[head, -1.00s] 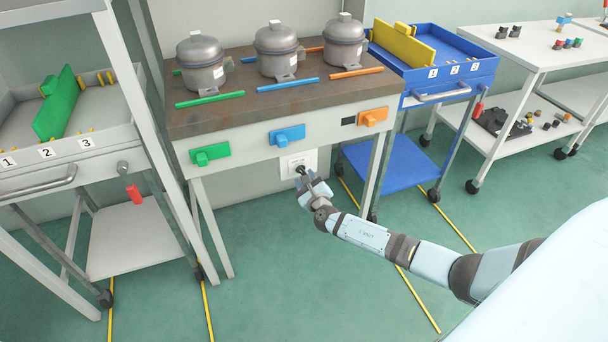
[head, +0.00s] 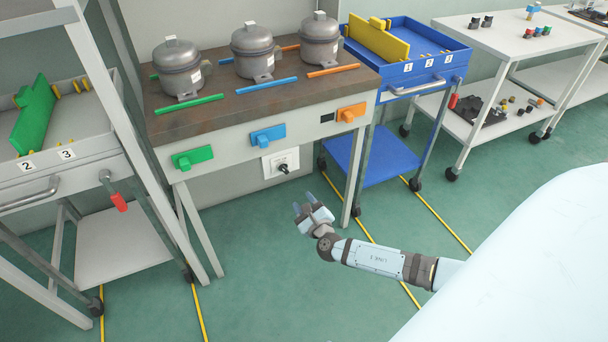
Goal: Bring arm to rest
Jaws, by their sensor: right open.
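My right gripper (head: 304,203) is open and empty, in front of and below the welding table, above the green floor. Its fingers point up and to the left in the picture. A white wall box with a black knob (head: 283,167) is on the wall under the table edge, a little above and to the left of the gripper and apart from it. My right arm comes in from the right. My left gripper is not in view.
The table (head: 262,125) holds three grey compressors (head: 253,50). Its front carries green, blue and orange blocks (head: 268,135). A grey cart (head: 58,170) stands left, a blue cart (head: 413,87) right, and a white cart (head: 490,42) farther right. Open floor (head: 270,280) lies in front.

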